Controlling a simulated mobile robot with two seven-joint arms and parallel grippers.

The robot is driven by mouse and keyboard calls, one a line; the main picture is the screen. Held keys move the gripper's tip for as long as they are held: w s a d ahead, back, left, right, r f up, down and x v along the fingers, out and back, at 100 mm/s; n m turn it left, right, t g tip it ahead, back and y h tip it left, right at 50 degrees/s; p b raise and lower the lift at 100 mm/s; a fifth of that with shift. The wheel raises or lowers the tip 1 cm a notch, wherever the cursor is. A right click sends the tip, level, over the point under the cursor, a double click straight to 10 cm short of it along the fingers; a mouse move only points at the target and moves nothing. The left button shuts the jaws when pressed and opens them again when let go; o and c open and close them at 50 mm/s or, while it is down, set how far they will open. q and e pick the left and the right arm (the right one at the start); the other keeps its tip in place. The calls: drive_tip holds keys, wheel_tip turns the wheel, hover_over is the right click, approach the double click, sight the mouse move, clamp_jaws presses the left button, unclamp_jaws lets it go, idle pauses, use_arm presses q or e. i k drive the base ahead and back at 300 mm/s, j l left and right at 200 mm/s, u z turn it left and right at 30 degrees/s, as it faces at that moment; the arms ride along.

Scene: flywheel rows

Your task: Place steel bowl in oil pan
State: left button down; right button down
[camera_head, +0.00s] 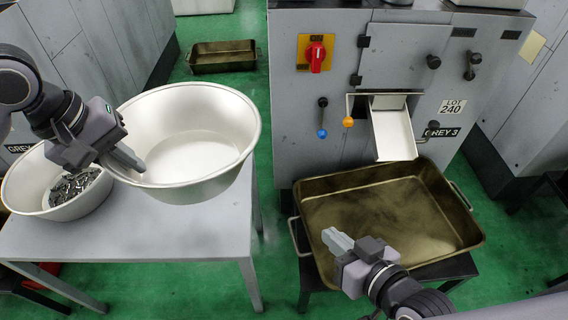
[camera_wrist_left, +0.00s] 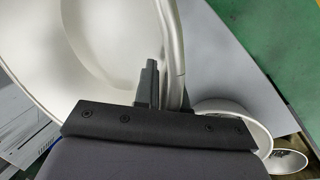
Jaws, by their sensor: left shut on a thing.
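The steel bowl (camera_head: 196,130) is large, shiny and empty inside. It is tilted slightly and held above the right part of the grey table. My left gripper (camera_head: 130,160) is shut on the bowl's near left rim. In the left wrist view the rim of the steel bowl (camera_wrist_left: 178,50) passes between the fingers of my left gripper (camera_wrist_left: 165,88). The oil pan (camera_head: 330,187) is a wide brownish metal tray with side handles, on a dark stand at the right. It looks empty apart from stains. My right gripper (camera_head: 338,240) is over the pan's near left corner; its fingertips look close together.
A second bowl (camera_head: 22,190) with metal pieces stands on the grey table (camera_head: 160,245) at left. A grey machine (camera_head: 335,100) with a chute (camera_head: 393,135) and knobs stands behind the pan. Another pan (camera_head: 222,66) lies on the green floor. A gap separates table and pan.

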sight(380, 225)
drive_tip(key=k+l, duration=0.15)
drive_tip(key=l, duration=0.3)
drive_tip(key=k+l, duration=0.1)
drive_tip(key=l, duration=0.35)
drive_tip(key=k+l, duration=0.15)
drive_tip(key=l, duration=0.3)
drive_tip(key=i+l, duration=0.1)
drive_tip(key=l, duration=0.4)
drive_tip(key=i, duration=0.25)
drive_tip(key=l+z, duration=0.05)
